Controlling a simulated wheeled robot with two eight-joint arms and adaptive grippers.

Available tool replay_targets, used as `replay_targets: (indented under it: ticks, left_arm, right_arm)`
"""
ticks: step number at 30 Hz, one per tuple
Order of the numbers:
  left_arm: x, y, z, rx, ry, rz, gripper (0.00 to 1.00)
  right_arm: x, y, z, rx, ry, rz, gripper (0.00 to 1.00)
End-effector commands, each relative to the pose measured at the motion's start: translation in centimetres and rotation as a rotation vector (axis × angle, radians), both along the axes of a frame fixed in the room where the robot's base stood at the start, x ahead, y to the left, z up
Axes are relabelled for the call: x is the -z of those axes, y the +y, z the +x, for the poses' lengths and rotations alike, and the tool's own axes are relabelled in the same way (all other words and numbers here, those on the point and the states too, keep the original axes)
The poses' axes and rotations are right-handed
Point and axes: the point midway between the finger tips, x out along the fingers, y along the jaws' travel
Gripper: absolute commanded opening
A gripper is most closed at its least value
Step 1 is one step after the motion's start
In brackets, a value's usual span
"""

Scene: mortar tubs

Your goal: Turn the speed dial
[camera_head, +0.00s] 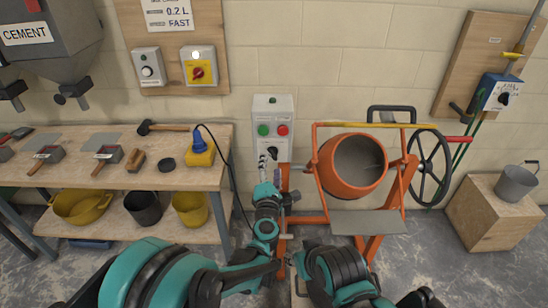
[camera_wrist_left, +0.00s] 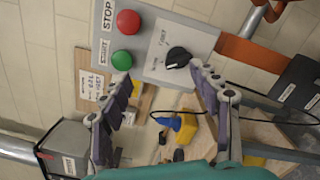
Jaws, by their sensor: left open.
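The speed dial is a black knob (camera_wrist_left: 178,57) on the grey control box (camera_head: 273,105) beside the mixer. In the left wrist view, a green and a red button sit next to it, and small print surrounds it, too small to read surely. My left gripper (camera_head: 266,164) is in front of the lower part of the box. In the left wrist view the fingers of the left gripper (camera_wrist_left: 160,75) are spread apart with nothing between them, and the dial lies beyond the right fingertip.
The orange mixer drum (camera_head: 353,165) and its frame stand right of the box. A workbench (camera_head: 118,180) with tools and a yellow device (camera_head: 200,150) stands left. Other knobs are on wall boxes (camera_head: 149,67) and a blue box (camera_head: 499,92) at right.

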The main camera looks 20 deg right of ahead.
Motion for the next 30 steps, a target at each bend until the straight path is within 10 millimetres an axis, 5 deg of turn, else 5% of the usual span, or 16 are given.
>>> replay_targets:
  ticks: [6, 19, 30]
  left_arm:
    - [2.9, -1.2, 0.4, -0.037, 0.060, -0.101, 0.62]
    - [3.0, -2.8, 6.4, -0.037, 0.059, -0.101, 0.62]
    - [2.8, -3.2, 7.6, -0.035, 0.058, -0.100, 0.62]
  right_arm:
    - [0.1, 0.0, 0.0, 0.000, 0.000, 0.000, 0.40]
    - [1.6, 0.0, 0.0, 0.000, 0.000, 0.000, 0.40]
    - [1.7, 0.0, 0.0, 0.000, 0.000, 0.000, 0.40]
